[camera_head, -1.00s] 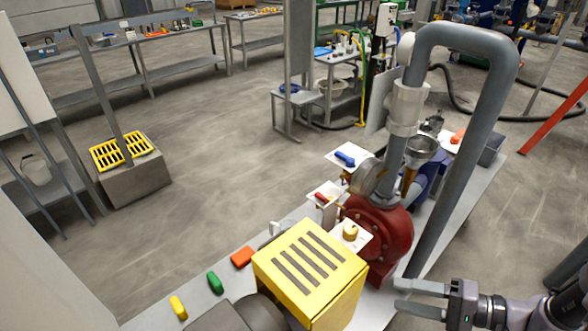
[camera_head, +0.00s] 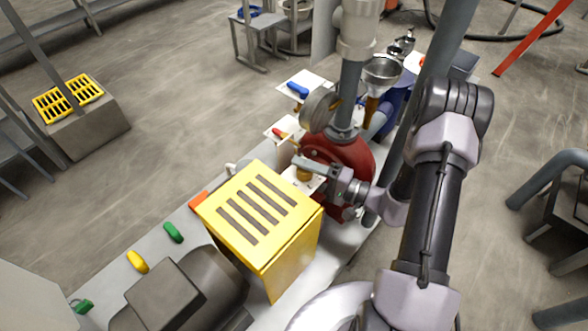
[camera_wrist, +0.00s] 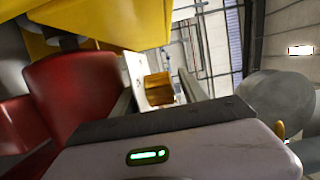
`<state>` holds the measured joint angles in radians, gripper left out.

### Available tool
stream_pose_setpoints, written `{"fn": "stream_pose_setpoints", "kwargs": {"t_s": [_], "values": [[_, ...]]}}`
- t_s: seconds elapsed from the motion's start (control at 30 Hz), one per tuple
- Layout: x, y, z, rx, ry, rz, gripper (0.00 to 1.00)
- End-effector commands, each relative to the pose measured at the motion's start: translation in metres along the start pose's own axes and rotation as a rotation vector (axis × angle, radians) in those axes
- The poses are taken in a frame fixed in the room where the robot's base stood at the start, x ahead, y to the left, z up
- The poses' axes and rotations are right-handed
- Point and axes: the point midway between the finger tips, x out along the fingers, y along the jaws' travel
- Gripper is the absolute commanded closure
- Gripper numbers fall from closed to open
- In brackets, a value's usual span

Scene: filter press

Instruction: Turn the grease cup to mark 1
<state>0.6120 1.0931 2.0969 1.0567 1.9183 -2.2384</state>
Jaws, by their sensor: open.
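The grease cup (camera_head: 304,175) is a small brass knob on a white plate (camera_head: 316,184) beside the red pump casing. My gripper (camera_head: 303,163) is at the cup and partly covers it in the head view. In the wrist view the brass cup (camera_wrist: 158,88) appears between my two open fingers (camera_wrist: 160,92), with the white plate behind it. I cannot tell whether either finger touches it. Mark 1 is not legible in either view.
A yellow slotted guard (camera_head: 262,213) stands close to the left of my gripper. The red pump casing (camera_head: 350,160) and a grey pipe are close on the right. A red-handled valve (camera_head: 280,134) and a blue-handled valve (camera_head: 297,89) lie beyond.

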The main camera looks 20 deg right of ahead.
Motion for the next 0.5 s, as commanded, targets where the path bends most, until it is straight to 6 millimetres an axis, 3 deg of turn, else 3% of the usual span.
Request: {"fn": "stream_pose_setpoints", "kwargs": {"t_s": [0.2,0.5], "values": [[0.022,0.000,0.000,0.000,-0.001,0.000,0.49],[0.025,-0.001,0.000,0.000,0.000,0.000,0.49]]}}
